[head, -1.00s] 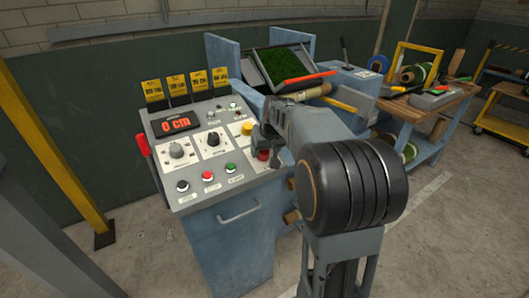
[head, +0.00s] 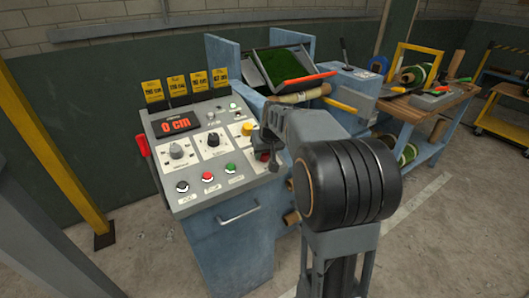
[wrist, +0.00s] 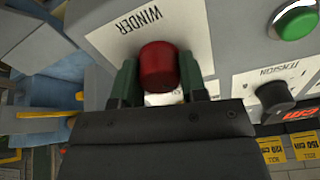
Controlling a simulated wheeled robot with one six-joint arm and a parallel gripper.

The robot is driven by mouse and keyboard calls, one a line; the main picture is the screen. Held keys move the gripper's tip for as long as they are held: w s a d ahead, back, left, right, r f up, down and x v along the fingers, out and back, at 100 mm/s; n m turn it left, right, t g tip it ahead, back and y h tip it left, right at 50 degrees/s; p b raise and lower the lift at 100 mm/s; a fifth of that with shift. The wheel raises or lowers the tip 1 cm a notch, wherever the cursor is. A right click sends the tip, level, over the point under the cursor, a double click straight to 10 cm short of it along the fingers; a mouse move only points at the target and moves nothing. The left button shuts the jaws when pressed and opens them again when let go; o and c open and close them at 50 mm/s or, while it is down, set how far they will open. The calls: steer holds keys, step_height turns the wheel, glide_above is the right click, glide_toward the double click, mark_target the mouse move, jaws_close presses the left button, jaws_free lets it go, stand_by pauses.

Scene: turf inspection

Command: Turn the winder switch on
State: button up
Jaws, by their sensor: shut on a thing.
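The winder switch is a round red knob (wrist: 158,66) on a white plate marked WINDER (wrist: 140,30), which appears upside down in the wrist view. My gripper (wrist: 158,82) has one dark green finger on each side of the knob and is shut on it. In the head view my gripper (head: 264,148) is at the right edge of the grey control panel (head: 205,160), and the red knob (head: 262,156) is mostly hidden behind it. The knob's pointer mark cannot be made out.
A side table (head: 400,104) is at right.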

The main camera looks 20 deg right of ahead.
steer(key=shift+c, duration=0.4)
steer(key=shift+m, duration=0.3)
steer(key=m+p, duration=0.1)
steer(key=m, duration=0.2)
steer(key=shift+r+m+p, duration=0.15)
steer(key=shift+m+p, duration=0.15)
steer(key=shift+m, duration=0.1)
steer(key=m+p, duration=0.1)
steer(key=m, duration=0.3)
steer(key=m+p, duration=0.2)
steer(key=m, duration=0.3)
steer(key=shift+h, duration=0.3)
steer(key=shift+m+g+p, duration=0.3)
steer(key=shift+m+p, duration=0.45)
steer(key=shift+m, duration=1.55)
steer(key=o, duration=0.9)
steer(key=shift+s, duration=0.1)
